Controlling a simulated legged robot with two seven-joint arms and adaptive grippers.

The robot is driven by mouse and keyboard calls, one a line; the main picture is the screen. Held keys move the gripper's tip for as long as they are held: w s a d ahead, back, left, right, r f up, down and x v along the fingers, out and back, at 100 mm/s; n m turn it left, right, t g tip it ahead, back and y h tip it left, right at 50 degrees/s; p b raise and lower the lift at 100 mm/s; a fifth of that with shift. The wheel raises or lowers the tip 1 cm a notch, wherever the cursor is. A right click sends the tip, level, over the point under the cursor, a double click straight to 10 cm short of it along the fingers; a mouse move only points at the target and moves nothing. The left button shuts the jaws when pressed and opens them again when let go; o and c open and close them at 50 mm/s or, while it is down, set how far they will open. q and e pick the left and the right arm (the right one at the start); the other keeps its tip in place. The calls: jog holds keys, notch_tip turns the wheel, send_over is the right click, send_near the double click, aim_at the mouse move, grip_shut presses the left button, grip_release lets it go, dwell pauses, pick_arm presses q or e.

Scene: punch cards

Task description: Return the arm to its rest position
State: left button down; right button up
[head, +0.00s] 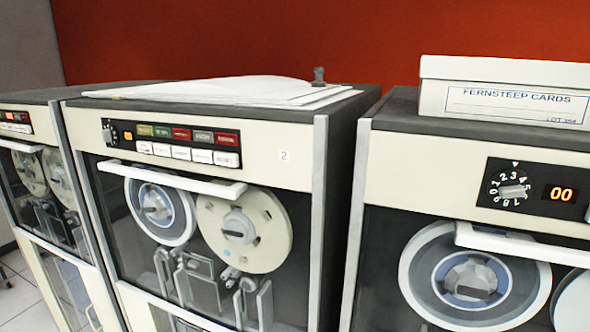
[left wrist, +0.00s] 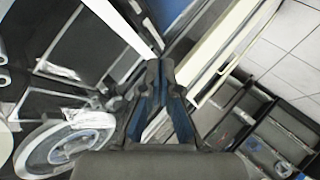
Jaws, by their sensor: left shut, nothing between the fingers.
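My left gripper (left wrist: 160,78) shows in the left wrist view with its dark fingers together and nothing between them. Behind it in that view are a tape reel (left wrist: 62,150) and the pale edges of a tape cabinet. No arm or gripper of mine shows in the head view. My right gripper is in neither view.
Tape cabinets stand side by side: a left one (head: 15,128), a middle one (head: 255,148) and a right one (head: 415,170). Papers (head: 220,90) lie on the middle cabinet. A white card box (head: 500,90) sits on the right one. Floor tiles (left wrist: 275,50) and dark shelves (left wrist: 270,125) show below.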

pick_arm(q)
jog(key=s+d+f+m+g+h, duration=0.1)
jog(key=s+d+f+m+g, duration=0.15)
jog(key=s+f, duration=0.55)
jog(key=s+d+f+m+g+h, duration=0.1)
jog(key=s+d+f+m+g, duration=0.1)
jog(key=s+f+m, duration=0.5)
jog(key=s+d+f+m+g+h, duration=0.1)
jog(key=s+d+f+m+g, duration=0.1)
jog(key=s+f, duration=0.55)
jog(key=s+d+f+m+g, duration=0.2)
jog(key=s+f, duration=0.3)
jog(key=s, duration=0.6)
notch_tip(320, 180, down, 27)
jog(key=s+g, duration=0.1)
jog(key=s, duration=0.2)
jog(key=s+a+f+g, duration=0.1)
jog(key=s+a+f, duration=0.1)
jog(key=s+f, duration=1.3)
jog(key=shift+s+a+f+m, duration=0.2)
jog(key=shift+s+a+m, duration=0.2)
jog(key=shift+s, duration=0.55)
jog(key=shift+g, duration=0.25)
